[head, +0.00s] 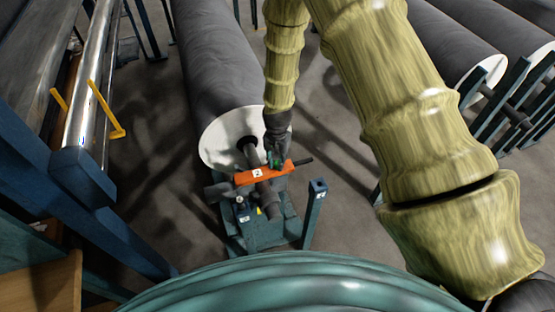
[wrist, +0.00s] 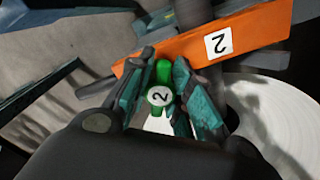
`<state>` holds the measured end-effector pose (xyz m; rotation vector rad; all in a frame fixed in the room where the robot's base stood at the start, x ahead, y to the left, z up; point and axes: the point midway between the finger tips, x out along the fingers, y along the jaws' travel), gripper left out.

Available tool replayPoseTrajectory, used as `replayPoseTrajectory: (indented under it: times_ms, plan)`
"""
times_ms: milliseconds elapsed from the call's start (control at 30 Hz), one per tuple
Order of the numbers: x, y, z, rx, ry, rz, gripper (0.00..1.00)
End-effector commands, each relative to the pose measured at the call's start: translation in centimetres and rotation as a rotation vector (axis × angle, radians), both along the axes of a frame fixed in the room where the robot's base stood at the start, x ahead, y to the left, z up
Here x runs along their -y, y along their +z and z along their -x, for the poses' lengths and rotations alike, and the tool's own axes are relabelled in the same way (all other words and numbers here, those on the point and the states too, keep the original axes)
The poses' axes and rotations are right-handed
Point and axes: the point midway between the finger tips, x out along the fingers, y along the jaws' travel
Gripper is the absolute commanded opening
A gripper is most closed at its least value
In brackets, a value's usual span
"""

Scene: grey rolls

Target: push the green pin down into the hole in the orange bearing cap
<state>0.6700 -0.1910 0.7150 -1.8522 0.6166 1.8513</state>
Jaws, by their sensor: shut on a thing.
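The orange bearing cap (head: 245,177) lies across the dark shaft at the end of the large grey roll, with a white label "2". It also crosses the upper part of the wrist view (wrist: 265,28). In the head view my gripper (head: 275,158) is over the right part of the cap, and the green pin shows only as a small patch. The pin's lower end and the hole are hidden.
The grey roll (head: 215,60) with its white end face rests on a teal stand (head: 262,232). A teal post (head: 314,210) stands just right of the cap. More rolls stand at the upper right.

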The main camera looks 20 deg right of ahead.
Motion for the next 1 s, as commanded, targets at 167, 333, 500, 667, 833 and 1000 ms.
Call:
replayPoseTrajectory:
  times_ms: [167, 333, 500, 667, 833, 1000]
  plan:
    - [0.0, -0.5, 0.0, 0.000, 0.000, 0.000, 0.00]
    - [0.0, -0.4, 0.0, 0.001, 0.000, 0.001, 0.46]
    - [0.0, -0.4, 0.0, 0.000, 0.000, 0.000, 0.46]
    - [0.0, -0.4, 0.0, 0.000, 0.000, 0.000, 0.46]
    - [0.0, 0.6, 0.0, 0.000, 0.000, 0.000, 0.46]
    - [0.0, 3.0, -0.1, 0.002, 0.000, 0.000, 0.46]
